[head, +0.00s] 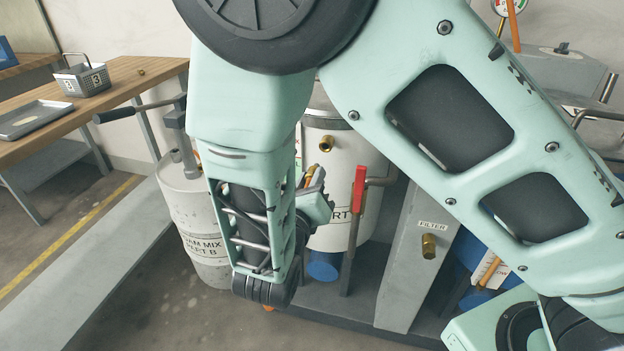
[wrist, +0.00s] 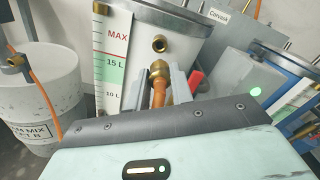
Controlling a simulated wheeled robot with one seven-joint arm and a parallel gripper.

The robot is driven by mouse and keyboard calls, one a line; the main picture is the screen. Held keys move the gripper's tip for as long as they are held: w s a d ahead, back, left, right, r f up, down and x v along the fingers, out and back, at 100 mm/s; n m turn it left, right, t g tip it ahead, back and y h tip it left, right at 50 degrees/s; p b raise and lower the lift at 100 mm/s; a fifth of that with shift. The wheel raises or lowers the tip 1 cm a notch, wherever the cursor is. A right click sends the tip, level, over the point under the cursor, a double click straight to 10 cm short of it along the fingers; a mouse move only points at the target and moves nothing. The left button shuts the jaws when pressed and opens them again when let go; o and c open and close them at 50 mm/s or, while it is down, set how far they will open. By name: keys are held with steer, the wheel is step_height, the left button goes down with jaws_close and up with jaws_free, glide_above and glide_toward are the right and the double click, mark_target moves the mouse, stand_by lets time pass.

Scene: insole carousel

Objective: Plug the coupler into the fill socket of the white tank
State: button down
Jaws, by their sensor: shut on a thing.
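The white tank (head: 335,190) stands behind my arm, and its brass fill socket (head: 327,143) faces outward near the top. In the wrist view the white tank (wrist: 185,35) fills the upper middle, with the fill socket (wrist: 159,44) above my fingers. My gripper (wrist: 160,86) is shut on the brass coupler (wrist: 160,68), which has an orange hose (wrist: 159,92) behind it. The coupler appears just below the socket in the picture; a gap shows between them. In the head view my gripper (head: 315,185) is partly hidden by my arm.
A red-handled valve (head: 360,190) stands right of the gripper. A grey post marked FILTER (head: 415,265) carries another brass fitting (head: 428,245). A white drum (head: 190,215) stands left. A wooden bench (head: 130,75) holds a basket and tray. A blue tank (wrist: 297,95) is at right.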

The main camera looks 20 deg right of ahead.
steer(key=shift+r+p, duration=0.1)
steer(key=shift+p, duration=0.35)
steer(key=shift+x, duration=2.95)
steer(key=shift+p, duration=1.05)
steer(key=shift+p+x, duration=0.35)
steer(key=shift+x, duration=1.15)
steer(key=c, duration=1.1)
jaws_free()
steer(key=shift+c, duration=0.2)
